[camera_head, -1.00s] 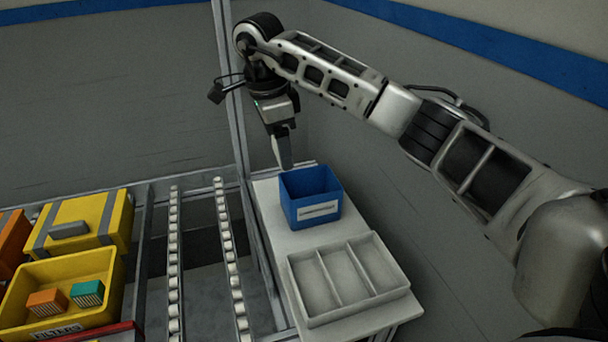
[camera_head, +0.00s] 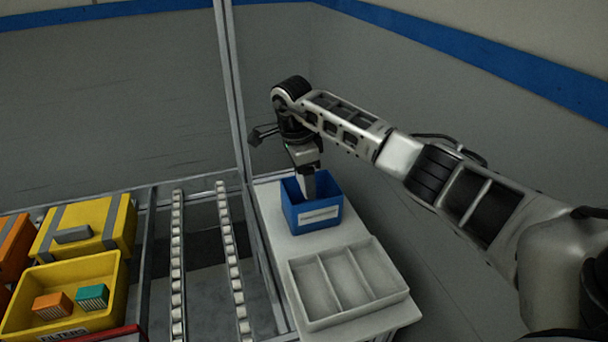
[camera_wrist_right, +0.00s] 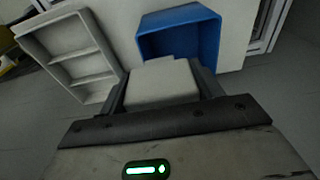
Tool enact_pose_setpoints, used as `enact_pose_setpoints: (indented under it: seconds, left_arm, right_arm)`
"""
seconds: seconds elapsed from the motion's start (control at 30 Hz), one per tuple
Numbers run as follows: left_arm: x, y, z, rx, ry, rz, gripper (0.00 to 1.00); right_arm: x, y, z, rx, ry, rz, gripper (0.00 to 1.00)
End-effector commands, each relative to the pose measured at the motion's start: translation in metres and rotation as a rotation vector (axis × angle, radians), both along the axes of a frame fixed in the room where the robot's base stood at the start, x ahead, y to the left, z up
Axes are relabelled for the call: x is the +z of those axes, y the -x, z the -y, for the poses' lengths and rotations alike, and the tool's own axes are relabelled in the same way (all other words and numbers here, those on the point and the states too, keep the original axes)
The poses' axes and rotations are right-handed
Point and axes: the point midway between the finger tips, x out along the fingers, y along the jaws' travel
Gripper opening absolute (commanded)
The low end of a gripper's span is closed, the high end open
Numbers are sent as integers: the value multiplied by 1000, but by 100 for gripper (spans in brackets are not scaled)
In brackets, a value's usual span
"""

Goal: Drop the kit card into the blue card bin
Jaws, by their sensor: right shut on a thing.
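The blue card bin (camera_head: 330,221) stands on a light side table, with a white label on its front. My right gripper (camera_head: 309,192) points down with its fingertips at the bin's opening. In the right wrist view it is shut on a pale, flat piece, the kit card (camera_wrist_right: 163,80), which sits between the dark fingers. The blue bin (camera_wrist_right: 180,40) shows just beyond the card there. The lower end of the card is hidden from the head view by the bin wall and fingers. My left gripper is not in view.
A grey three-compartment tray (camera_head: 349,283) stands empty in front of the bin; it also shows in the wrist view (camera_wrist_right: 70,50). A metal post (camera_head: 232,95) and roller rails (camera_head: 232,265) are left of the table. A yellow bin (camera_head: 100,269) holds an orange and a green filter.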

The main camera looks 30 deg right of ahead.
Motion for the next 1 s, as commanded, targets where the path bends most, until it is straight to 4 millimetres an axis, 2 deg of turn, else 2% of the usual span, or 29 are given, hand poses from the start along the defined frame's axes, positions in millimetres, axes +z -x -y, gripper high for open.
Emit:
enact_pose_setpoints:
  seconds: [0.57,0.6,0.63,0.67,1.0]
  left_arm:
    - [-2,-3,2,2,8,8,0]
    - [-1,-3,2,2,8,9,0]
    - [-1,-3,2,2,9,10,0]
    - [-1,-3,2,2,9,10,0]
    - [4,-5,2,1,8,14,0]
  right_arm:
    - [-11,0,0,0,0,1,40]
    - [-11,0,0,0,0,1,76]
    - [-11,0,0,0,0,0,84]
    - [-11,0,0,0,0,0,87]
    - [-6,0,0,0,-2,1,87]
